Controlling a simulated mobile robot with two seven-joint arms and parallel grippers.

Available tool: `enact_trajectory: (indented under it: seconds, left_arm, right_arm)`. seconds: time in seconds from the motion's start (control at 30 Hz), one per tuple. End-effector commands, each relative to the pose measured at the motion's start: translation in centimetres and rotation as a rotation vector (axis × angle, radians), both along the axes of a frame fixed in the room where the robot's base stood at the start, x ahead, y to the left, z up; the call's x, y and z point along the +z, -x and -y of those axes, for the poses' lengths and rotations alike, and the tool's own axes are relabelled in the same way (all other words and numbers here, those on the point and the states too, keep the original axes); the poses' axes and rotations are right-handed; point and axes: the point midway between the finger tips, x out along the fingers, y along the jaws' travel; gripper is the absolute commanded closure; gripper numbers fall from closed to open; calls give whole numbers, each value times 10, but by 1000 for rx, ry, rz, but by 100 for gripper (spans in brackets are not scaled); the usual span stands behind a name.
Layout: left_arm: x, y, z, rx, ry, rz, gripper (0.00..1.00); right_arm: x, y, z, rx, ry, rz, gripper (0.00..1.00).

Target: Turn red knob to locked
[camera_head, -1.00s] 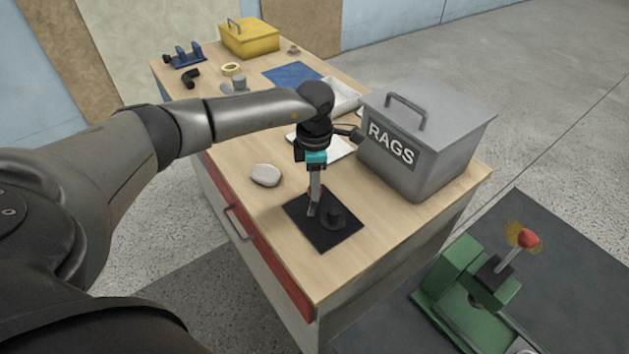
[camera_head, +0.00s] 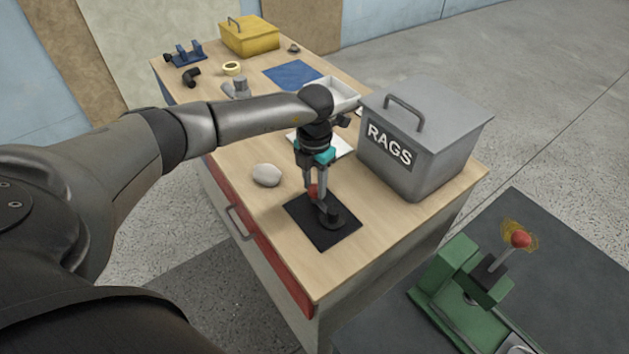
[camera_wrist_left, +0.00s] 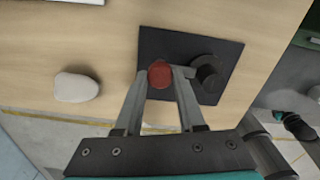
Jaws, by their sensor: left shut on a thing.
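The red knob (camera_head: 312,191) sits over a black square mat (camera_head: 305,232) on the bench. It also shows in the left wrist view (camera_wrist_left: 160,74), with a finger on each side. My left gripper (camera_head: 316,197) points down and is shut on the red knob; its fingers partly hide the knob in the head view. A round black piece (camera_head: 332,218) stands on the mat right beside the fingers, and also in the left wrist view (camera_wrist_left: 207,73). No locked marking can be read. My right gripper's jaws do not show.
A grey stone (camera_head: 267,175) lies left of the mat. The grey RAGS box (camera_head: 430,150) stands behind on the right. A green device with a red-tipped lever (camera_head: 519,240) is off the bench's right side. The bench's front corner is clear.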

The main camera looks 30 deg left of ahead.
Motion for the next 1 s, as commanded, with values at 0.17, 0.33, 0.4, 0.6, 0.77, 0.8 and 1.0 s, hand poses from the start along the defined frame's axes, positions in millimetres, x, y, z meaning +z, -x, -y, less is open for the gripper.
enact_trajectory:
  seconds: [0.17,0.33,0.4,0.6,0.77,0.8,1.0]
  left_arm:
    - [1,-1,0,36,0,1,100]
    - [1,-1,0,46,0,1,100]
    - [1,-1,0,46,0,2,100]
    - [1,-1,0,46,0,2,100]
    - [1,-1,0,45,0,2,46]
    - [1,-1,0,44,0,1,41]
    - [0,0,0,43,0,1,31]
  right_arm:
    - [2,0,0,0,0,0,50]
    - [2,0,0,0,1,0,50]
    - [2,0,0,0,1,0,50]
    - [2,0,1,0,1,0,50]
    - [2,0,1,0,1,0,50]
    - [2,0,1,0,1,0,50]
    - [2,0,1,0,1,0,50]
